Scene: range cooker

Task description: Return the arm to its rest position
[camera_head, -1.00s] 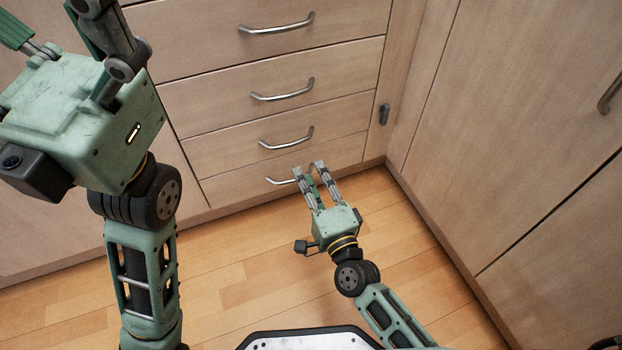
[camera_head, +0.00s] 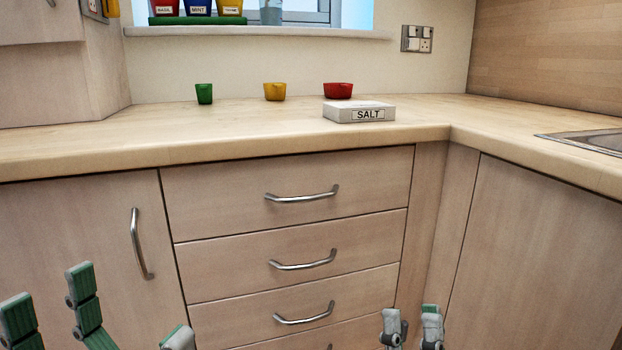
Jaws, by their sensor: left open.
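My left gripper (camera_head: 112,318) is at the bottom left of the head view. Its green-padded fingertips are spread apart and hold nothing that I can see. They show in front of the cupboard door and the drawer fronts. The arms behind both grippers are below the picture.
The worktop (camera_head: 60,148) holds a green cup (camera_head: 204,94), a yellow cup (camera_head: 275,92), a red bowl (camera_head: 338,91) and a salt box (camera_head: 359,112). Drawers with handles (camera_head: 302,195) and a cupboard door (camera_head: 90,240) are shut. A sink edge (camera_head: 590,140) is at the right.

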